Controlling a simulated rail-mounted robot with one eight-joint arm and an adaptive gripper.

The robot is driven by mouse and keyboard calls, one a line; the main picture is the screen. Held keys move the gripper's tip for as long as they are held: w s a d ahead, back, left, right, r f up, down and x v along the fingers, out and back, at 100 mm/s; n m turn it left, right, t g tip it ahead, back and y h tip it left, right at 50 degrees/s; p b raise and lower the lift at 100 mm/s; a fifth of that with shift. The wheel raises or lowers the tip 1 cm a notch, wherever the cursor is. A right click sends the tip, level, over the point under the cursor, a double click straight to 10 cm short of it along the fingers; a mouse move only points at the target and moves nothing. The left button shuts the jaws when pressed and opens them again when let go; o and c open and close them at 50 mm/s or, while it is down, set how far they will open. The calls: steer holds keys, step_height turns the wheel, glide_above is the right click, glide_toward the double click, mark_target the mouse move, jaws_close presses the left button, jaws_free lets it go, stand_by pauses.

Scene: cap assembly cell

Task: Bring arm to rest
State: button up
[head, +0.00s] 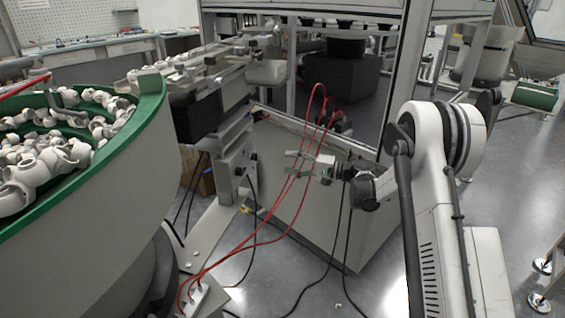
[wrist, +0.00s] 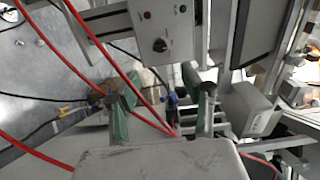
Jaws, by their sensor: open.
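My gripper (head: 290,163) is in the middle of the head view, at the end of my white arm, which comes in from the right. It points left, toward the metal stand under the feeder track. Its fingers are apart and nothing shows between them. In the wrist view, the two green-sided fingers of my gripper (wrist: 162,104) stand apart, with cables and a pale surface behind the gap. Red hoses cross close to the gripper in the head view; I cannot tell whether they touch it.
A green-rimmed bowl (head: 140,150) full of white caps (head: 45,165) stands at the left. A feeder track (head: 200,65) on a metal stand (head: 237,160) is beyond the gripper. Red hoses (head: 272,215) loop nearby. A framed enclosure (head: 395,85) stands behind. Bare floor (head: 375,290) shows in front.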

steer(key=shift+d+r, duration=0.1)
stand_by(0.3)
steer(key=s+d+r+n+h, duration=0.1)
steer(key=s+r+h, duration=0.7)
steer(key=s+r, duration=0.8)
steer(key=s+d+f+n+h, duration=0.1)
steer(key=s+d+f+h, duration=0.2)
steer(key=s, duration=0.7)
steer(key=s+d+n+t+h, duration=0.1)
steer(key=s+d+h, duration=0.3)
steer(key=s, duration=0.6)
steer(key=s+d+f+n+h, duration=0.1)
steer(key=s+d+f+h, duration=0.1)
steer(key=s+d, duration=0.65)
step_height(320, 180, up, 13)
steer(key=s+a+p, duration=0.2)
steer(key=p, duration=1.1)
steer(key=shift+s+a, duration=0.2)
steer(key=shift+a, duration=0.1)
steer(key=shift+f, duration=0.15)
steer(key=shift+c, duration=0.5)
